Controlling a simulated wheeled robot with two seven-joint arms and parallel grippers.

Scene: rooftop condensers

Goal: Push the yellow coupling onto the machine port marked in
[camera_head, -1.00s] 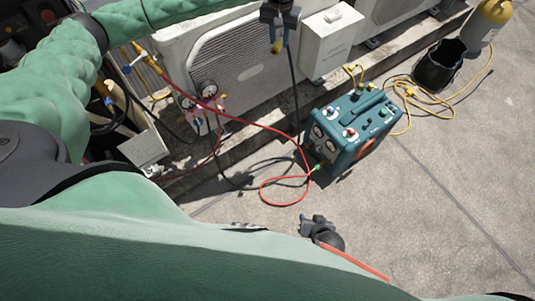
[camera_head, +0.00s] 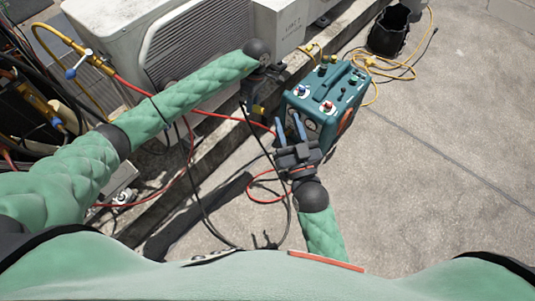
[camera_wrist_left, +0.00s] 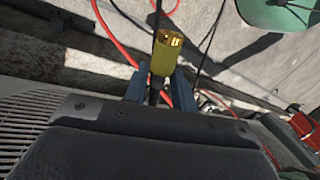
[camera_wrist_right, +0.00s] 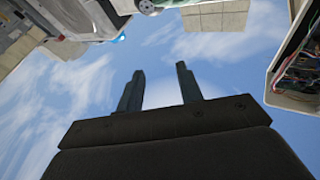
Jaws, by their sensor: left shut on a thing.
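The yellow coupling (camera_head: 259,109) is on the end of a black hose and shows between the fingers in the left wrist view (camera_wrist_left: 165,55). My left gripper (camera_head: 256,104) is shut on it, left of the teal machine (camera_head: 347,93) and apart from it. The machine stands on the ground with red and blue fittings on top. Its front is partly hidden by my right gripper (camera_head: 289,124), and I cannot read a port marked in. My right gripper is open and empty in front of the machine; its fingers are apart in the right wrist view (camera_wrist_right: 160,85).
A white condenser unit (camera_head: 130,40) stands at the upper left. A red hose (camera_head: 215,114) and the black hose loop below my left arm. A black bucket (camera_head: 388,32) and a yellow cord (camera_head: 395,70) lie beyond the machine. The concrete at right is clear.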

